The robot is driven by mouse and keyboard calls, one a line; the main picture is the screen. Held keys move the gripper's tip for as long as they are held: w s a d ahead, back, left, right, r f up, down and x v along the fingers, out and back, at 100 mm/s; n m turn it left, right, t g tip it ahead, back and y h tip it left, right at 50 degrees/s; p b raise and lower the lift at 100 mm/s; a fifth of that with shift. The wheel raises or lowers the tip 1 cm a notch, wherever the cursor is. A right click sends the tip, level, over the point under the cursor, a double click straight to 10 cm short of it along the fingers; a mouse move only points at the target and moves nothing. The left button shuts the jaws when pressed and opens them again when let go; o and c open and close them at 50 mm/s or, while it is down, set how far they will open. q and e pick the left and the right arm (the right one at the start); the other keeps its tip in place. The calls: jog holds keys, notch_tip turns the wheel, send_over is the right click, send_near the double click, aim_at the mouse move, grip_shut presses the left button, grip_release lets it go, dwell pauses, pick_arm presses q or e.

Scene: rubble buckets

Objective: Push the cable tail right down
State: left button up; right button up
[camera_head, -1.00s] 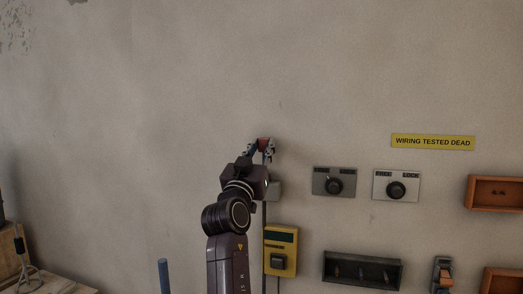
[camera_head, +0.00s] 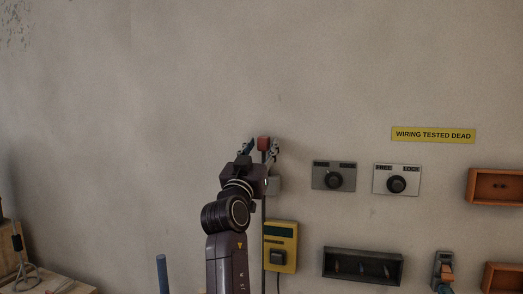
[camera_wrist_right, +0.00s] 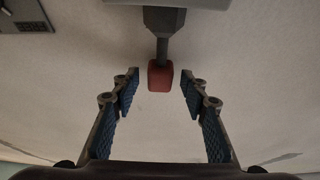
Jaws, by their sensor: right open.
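The cable tail is a dark stub with a red end (camera_head: 264,143). In the head view its red end is at the top, against the wall, above a grey box (camera_head: 274,186) partly hidden by my wrist. In the right wrist view the dark stub comes out of a grey body at the top, and the red end (camera_wrist_right: 160,76) points toward my palm. My right gripper (camera_head: 260,149) is open, its fingers on either side of the red end. The wrist view shows a gap on both sides, with no finger touching it. My left gripper is out of view.
To the right are a dark knob panel (camera_head: 334,175), a light knob panel (camera_head: 397,179) and a yellow device (camera_head: 281,247). A black tray (camera_head: 362,267) and orange bins (camera_head: 496,186) are on the wall. The wall above and left is bare.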

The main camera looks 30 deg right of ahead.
notch_tip(320, 180, up, 9)
jog(key=shift+w+r, duration=0.1)
jog(key=shift+r, duration=0.1)
dwell(0.6)
